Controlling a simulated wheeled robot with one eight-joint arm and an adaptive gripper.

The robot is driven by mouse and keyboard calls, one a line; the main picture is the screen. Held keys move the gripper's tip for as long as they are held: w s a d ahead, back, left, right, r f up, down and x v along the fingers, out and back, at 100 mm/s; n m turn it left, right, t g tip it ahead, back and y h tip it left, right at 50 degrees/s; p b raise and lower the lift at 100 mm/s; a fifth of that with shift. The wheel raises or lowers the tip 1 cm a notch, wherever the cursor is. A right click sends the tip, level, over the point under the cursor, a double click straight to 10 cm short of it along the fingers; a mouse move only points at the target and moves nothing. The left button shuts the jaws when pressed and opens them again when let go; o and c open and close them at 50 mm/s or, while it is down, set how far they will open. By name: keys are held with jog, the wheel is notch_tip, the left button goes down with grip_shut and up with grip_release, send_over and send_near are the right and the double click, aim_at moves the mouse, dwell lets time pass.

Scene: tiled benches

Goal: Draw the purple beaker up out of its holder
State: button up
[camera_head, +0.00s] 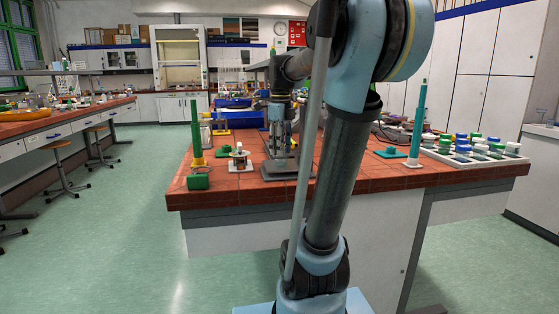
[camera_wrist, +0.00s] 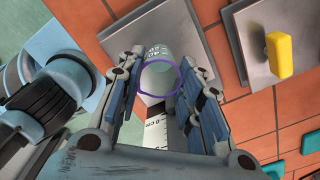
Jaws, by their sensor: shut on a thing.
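The purple beaker (camera_wrist: 160,76) shows in the wrist view as a clear cup with a purple rim and printed marks. My gripper (camera_wrist: 163,62) has a finger on each side of it and is shut on it. The beaker is over a grey plate (camera_wrist: 128,35), which appears to be its holder's base; whether its bottom is still inside the holder is hidden. In the head view my gripper (camera_head: 279,112) points down above a grey stand (camera_head: 287,172) on the tiled bench, and the beaker is too small there to make out clearly.
A white strip with black marks (camera_wrist: 155,133) lies below the beaker in the wrist view. A yellow block (camera_wrist: 286,54) stands on another grey plate to the right. Green (camera_head: 195,130) and teal (camera_head: 418,120) columns flank my arm on the bench (camera_head: 230,196).

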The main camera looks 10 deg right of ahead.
jog(key=shift+r, duration=0.15)
jog(key=shift+r, duration=1.3)
jog(key=shift+r, duration=2)
